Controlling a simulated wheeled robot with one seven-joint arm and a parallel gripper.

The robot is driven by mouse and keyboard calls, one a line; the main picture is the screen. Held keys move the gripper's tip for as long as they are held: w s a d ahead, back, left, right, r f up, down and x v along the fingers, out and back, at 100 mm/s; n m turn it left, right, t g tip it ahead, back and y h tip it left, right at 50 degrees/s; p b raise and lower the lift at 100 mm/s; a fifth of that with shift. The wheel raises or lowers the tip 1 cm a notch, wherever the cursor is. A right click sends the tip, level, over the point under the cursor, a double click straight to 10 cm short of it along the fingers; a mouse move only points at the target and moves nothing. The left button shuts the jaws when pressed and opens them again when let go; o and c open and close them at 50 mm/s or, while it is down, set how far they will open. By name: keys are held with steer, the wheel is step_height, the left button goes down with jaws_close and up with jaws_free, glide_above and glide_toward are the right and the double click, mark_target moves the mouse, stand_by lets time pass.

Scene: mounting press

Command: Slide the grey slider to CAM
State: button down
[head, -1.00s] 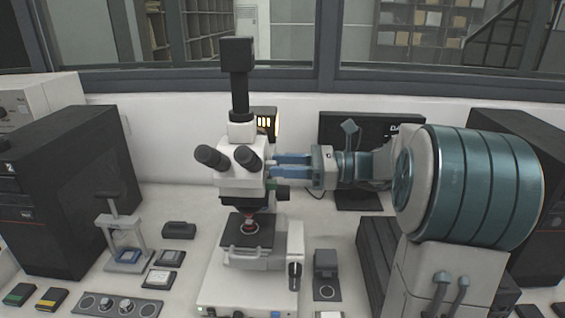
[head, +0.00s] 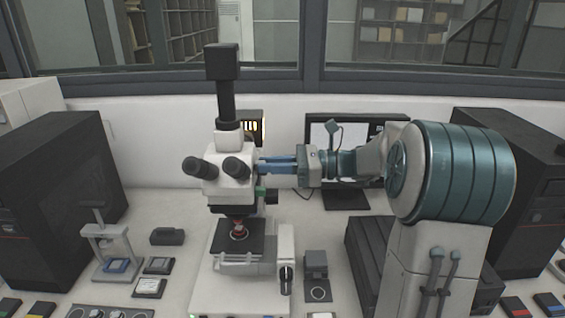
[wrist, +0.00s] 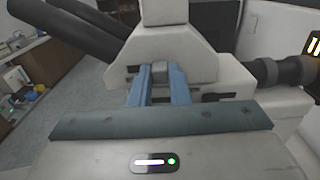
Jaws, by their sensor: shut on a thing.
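The white microscope (head: 230,187) stands mid-bench with a black camera tube (head: 225,95) on top. My gripper (head: 260,166) reaches in from the right at the side of its head. In the wrist view, my gripper's two blue fingers (wrist: 161,80) are shut on the grey slider (wrist: 160,70). The slider is a small grey block at the head's side, between dark slots. In the head view the slider is hidden by the fingers and the head. I cannot read any CAM label.
A monitor (head: 395,124) stands behind my arm, a pale area on its screen. Black eyepieces (head: 202,167) stick out left of the head. Black cabinets (head: 62,195) stand on both sides. A small press (head: 108,245) stands left on the bench.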

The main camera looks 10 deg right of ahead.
steer(key=shift+w+r, duration=0.1)
steer(key=c, duration=1.4)
jaws_free()
steer(key=shift+w+d, duration=0.1)
steer(key=shift+o, duration=0.2)
steer(key=shift+w, duration=0.1)
steer(key=b+v, duration=0.2)
steer(key=v, duration=1.1)
steer(key=shift+s+d, duration=0.25)
steer(key=shift+d, duration=0.1)
